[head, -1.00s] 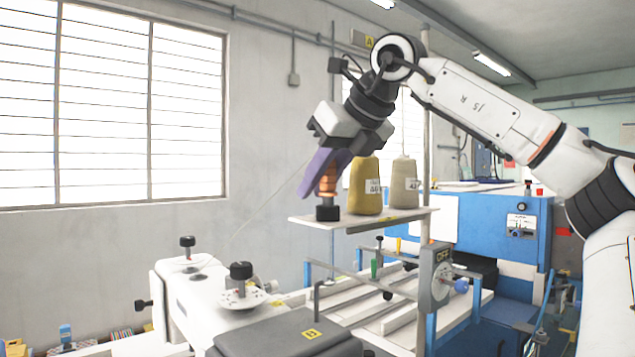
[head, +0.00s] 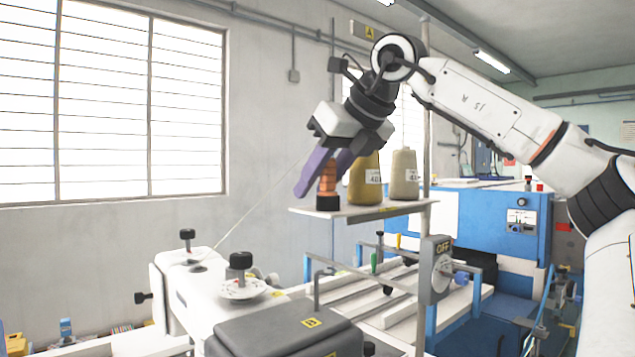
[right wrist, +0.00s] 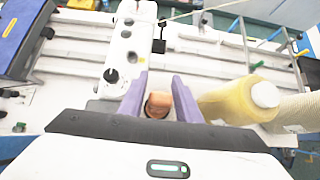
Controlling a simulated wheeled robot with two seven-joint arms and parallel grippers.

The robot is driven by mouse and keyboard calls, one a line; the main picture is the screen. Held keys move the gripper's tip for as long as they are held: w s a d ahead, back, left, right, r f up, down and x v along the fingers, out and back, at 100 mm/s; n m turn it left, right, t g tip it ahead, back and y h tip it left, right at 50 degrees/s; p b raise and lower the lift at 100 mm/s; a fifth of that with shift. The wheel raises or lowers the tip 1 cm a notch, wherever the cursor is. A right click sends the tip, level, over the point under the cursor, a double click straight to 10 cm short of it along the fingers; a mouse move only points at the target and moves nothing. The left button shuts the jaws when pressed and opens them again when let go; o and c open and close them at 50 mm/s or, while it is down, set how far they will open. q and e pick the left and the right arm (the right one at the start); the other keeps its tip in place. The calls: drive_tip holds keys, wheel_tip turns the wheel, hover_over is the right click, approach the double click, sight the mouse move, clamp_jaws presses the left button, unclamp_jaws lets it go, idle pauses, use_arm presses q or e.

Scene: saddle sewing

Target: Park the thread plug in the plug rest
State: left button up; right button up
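The orange-brown thread plug (head: 328,178) stands upright in the black plug rest (head: 328,203) at the left end of a white shelf. My right gripper (head: 322,180) is open around the plug, one purple finger on each side. In the right wrist view the plug (right wrist: 158,104) shows between the two fingers (right wrist: 159,92), with gaps beside it. The rest is hidden there. A thin thread runs from the white sewing machine (head: 190,285) up toward the gripper. My left gripper is not in view.
An olive-yellow thread cone (head: 365,180) stands just right of the plug, close to my right finger. A cream cone (head: 404,175) is further right on the shelf (head: 385,212). A post rises behind the shelf's right end. Space left of the plug is clear.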

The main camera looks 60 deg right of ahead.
drive_tip(key=shift+o, duration=0.7)
drive_tip(key=shift+r, duration=0.1)
drive_tip(key=v, duration=1)
drive_tip(key=shift+s+r, duration=0.1)
drive_tip(key=shift+s, duration=0.05)
